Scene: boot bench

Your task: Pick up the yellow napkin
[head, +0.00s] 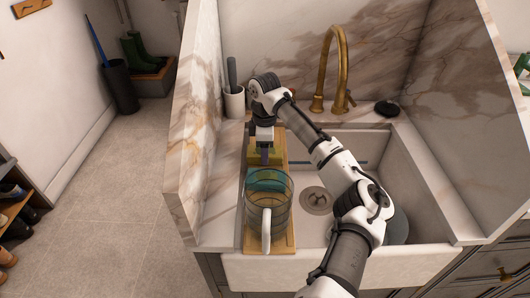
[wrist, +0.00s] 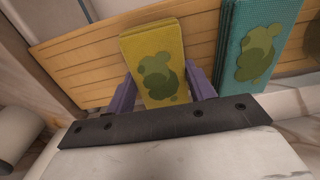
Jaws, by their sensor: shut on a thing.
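The yellow napkin (wrist: 154,62) has a green blotch pattern and looks like a folded stack in the wrist view. It sits between the two purple fingers of my gripper (wrist: 160,95), which is shut on it. In the head view, the yellow napkin (head: 272,157) shows at the far part of the wooden board, partly hidden by my gripper (head: 264,155). The napkin is over the slatted wooden board (wrist: 82,62); I cannot tell whether it touches the board.
A teal napkin stack (wrist: 257,40) lies close to the right in the wrist view. In the head view, a clear pitcher (head: 281,212) stands at the board's near end. The sink (head: 345,148), brass faucet (head: 322,75) and white cup (head: 234,102) are close by.

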